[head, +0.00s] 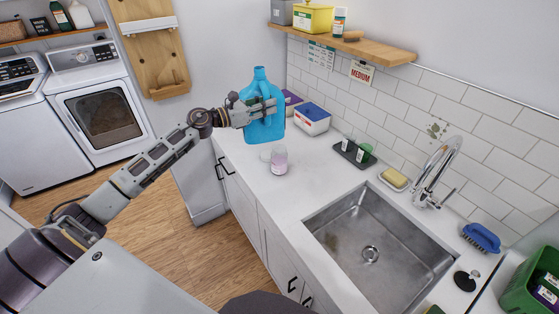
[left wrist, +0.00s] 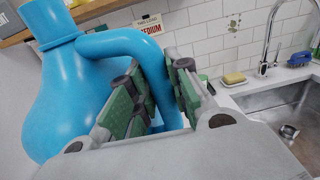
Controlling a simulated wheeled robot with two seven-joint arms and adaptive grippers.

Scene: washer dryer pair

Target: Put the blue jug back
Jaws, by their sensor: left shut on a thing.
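The blue jug (head: 262,118) is upright at the far left end of the white counter. In the head view I cannot tell whether its base touches the counter. My left gripper (head: 262,108) is shut on the jug's handle. In the left wrist view the blue jug (left wrist: 75,80) fills the left side, with its handle between the green-padded fingers of my left gripper (left wrist: 155,100). My right gripper is not in view.
A wooden shelf (head: 350,45) hangs above. The sink (head: 380,240) lies to the right. Bare counter lies between jar and sink.

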